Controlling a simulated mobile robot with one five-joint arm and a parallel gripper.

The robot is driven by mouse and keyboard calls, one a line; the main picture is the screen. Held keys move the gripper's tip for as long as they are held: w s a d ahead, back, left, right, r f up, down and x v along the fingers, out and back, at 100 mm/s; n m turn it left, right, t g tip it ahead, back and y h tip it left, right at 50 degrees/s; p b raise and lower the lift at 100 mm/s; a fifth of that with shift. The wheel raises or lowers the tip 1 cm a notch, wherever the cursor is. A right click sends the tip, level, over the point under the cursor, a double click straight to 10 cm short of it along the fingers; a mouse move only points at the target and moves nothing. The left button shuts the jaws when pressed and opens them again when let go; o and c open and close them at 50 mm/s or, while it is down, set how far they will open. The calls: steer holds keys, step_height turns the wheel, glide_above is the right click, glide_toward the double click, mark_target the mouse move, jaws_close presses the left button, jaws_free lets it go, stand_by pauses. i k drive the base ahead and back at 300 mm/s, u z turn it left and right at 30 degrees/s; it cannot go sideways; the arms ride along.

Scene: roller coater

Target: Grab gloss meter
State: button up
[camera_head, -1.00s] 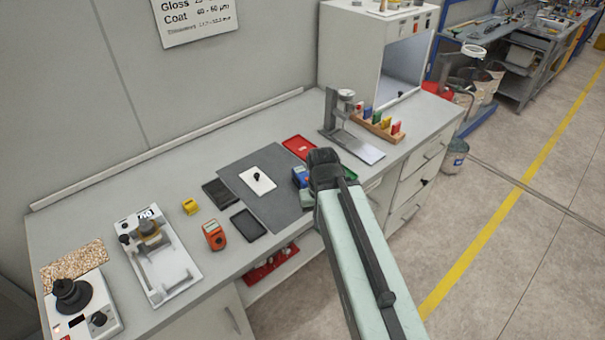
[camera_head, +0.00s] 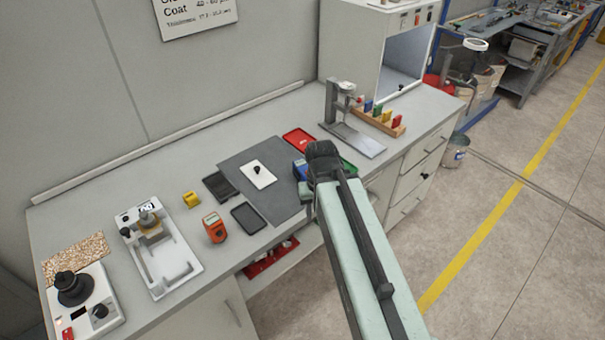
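A blue boxy device (camera_head: 299,169) stands at the right edge of a dark grey mat. It is partly hidden behind the dark end of my arm, and I cannot tell for sure whether it is the gloss meter. An orange handheld meter (camera_head: 215,228) with a pale face stands on the bench left of the mat. My arm reaches in from the lower right, its dark end over the bench's front side beside the blue device. My gripper's fingers are hidden behind the arm, so I see no grasp.
The dark grey mat (camera_head: 285,203) bears a white card with a small black knob. A black tray (camera_head: 248,218), a yellow block (camera_head: 191,200) and a white fixture (camera_head: 168,270) lie to the left. A red tray (camera_head: 299,138), a metal stand (camera_head: 352,139) and a wooden rack (camera_head: 381,124) stand behind.

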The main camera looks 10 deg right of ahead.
mark_target(300, 166)
steer(key=u, duration=2.9)
steer(key=k, duration=1.2)
steer(key=z, duration=0.35)
steer(key=i, duration=1.5)
